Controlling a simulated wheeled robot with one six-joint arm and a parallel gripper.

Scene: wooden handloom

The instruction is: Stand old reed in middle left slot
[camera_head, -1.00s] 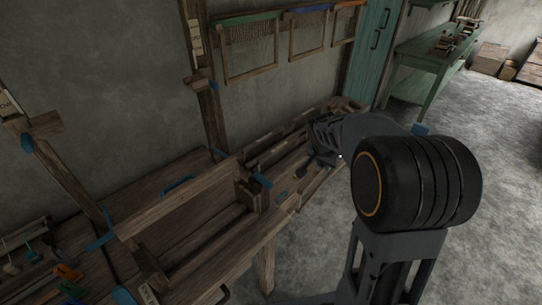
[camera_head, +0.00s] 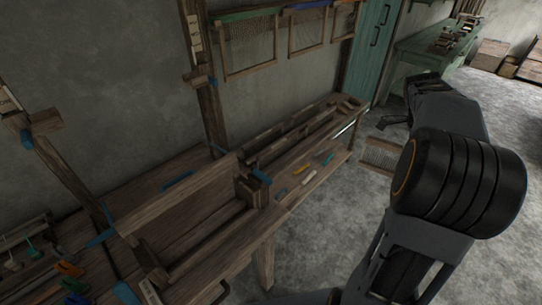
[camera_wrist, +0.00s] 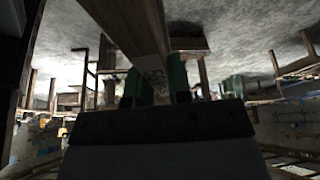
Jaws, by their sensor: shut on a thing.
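My gripper (camera_head: 388,124) is to the right of the loom bench, over the grey floor. It is shut on a wooden-framed reed (camera_head: 380,156), which hangs beside the bench's far right end with its fine teeth showing. My arm hides part of the reed. In the wrist view the green finger pads (camera_wrist: 157,86) clasp a wooden bar (camera_wrist: 126,28) that runs up out of the picture. I cannot make out which slot is the middle left one.
The loom bench (camera_head: 205,243) has small coloured tools (camera_head: 301,170) near its front edge. Wooden frames (camera_head: 250,48) hang on the wall behind. A teal cabinet (camera_head: 371,45) and a green table (camera_head: 415,52) stand at the back.

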